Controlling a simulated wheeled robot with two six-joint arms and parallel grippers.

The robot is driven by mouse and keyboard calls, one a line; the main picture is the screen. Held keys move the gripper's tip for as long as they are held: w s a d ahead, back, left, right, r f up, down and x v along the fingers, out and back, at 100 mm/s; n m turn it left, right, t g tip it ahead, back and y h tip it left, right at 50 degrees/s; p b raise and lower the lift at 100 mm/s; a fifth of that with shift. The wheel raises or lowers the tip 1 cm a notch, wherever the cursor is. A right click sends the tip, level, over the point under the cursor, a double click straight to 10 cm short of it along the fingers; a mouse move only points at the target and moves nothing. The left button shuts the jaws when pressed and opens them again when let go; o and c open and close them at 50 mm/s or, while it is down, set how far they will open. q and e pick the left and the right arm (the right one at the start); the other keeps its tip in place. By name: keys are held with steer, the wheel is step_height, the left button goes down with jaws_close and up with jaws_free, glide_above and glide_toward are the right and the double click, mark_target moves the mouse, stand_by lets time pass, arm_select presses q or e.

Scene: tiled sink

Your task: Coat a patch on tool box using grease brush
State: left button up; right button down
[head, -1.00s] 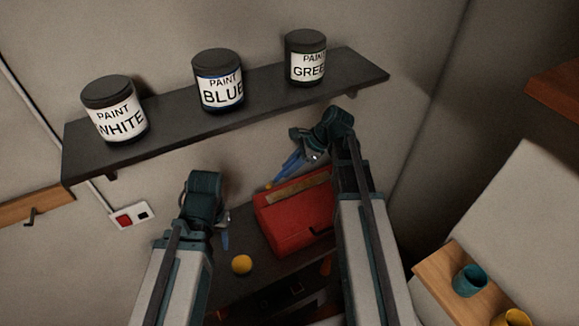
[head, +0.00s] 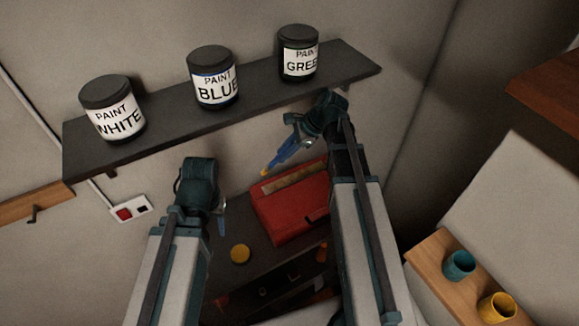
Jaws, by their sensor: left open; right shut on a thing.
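The red tool box (head: 290,216) sits on a dark surface between my two arms, with a tan strip along its upper edge. My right gripper (head: 291,145) is shut on the blue grease brush (head: 283,157). The brush slants down to the left, and its yellow tip (head: 265,171) is above the tool box's upper left corner, seemingly apart from it. My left gripper (head: 221,217) is open and empty, left of the tool box; its fingers are partly hidden by the arm. My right arm covers the tool box's right end.
A dark shelf (head: 170,124) with paint cans (head: 212,78) is above. Teal (head: 459,265) and yellow cups (head: 497,308) stand on a wooden ledge at right.

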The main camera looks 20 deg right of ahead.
steer(key=shift+f, duration=0.2)
steer(key=shift+b+x, duration=0.85)
steer(key=shift+b, duration=0.05)
steer(key=shift+d, duration=0.1)
steer(key=shift+w+d, duration=0.1)
